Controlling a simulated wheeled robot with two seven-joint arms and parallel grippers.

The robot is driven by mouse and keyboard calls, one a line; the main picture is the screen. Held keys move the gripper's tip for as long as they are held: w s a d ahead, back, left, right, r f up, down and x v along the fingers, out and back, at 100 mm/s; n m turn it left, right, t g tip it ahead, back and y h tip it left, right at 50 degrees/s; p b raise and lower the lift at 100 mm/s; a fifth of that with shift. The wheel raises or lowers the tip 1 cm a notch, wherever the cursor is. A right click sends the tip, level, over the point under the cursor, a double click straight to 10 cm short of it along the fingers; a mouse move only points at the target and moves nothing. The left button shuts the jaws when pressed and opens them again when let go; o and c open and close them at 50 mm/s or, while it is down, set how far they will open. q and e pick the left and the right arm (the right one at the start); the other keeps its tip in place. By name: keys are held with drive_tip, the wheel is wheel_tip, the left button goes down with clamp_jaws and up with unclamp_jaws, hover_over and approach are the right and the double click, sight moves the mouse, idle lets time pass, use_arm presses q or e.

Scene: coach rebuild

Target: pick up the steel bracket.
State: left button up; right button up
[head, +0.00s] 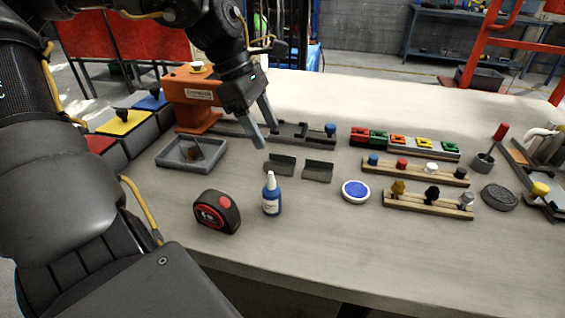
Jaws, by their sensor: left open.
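Two dark grey angled metal pieces, which look like steel brackets, stand side by side mid-table: a left bracket (280,164) and a right bracket (318,171). I cannot tell which one the task names. My left gripper (267,136) reaches down from above, behind and slightly left of the left bracket. Its two fingers are apart, with nothing seen between them. It appears apart from both brackets. My right gripper is not in view.
A grey tray (166,158) holding a small dark piece and an orange machine (191,100) stand left. A blue bottle (271,197) and tape measure (217,212) are in front. Wooden racks (428,205) and a blue-topped round tin (355,191) lie right. The front table strip is clear.

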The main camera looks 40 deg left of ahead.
sight(277, 155)
use_arm(q)
drive_tip(key=shift+x, duration=1.1)
drive_tip(key=shift+d+f, duration=0.2)
drive_tip(key=shift+f, duration=0.1)
drive_tip(key=x, duration=0.4)
drive_tip(key=shift+w+d+f, duration=0.1)
drive_tip(key=shift+w+f, duration=0.05)
drive_tip(key=shift+f, duration=0.15)
drive_tip(key=c, duration=1.1)
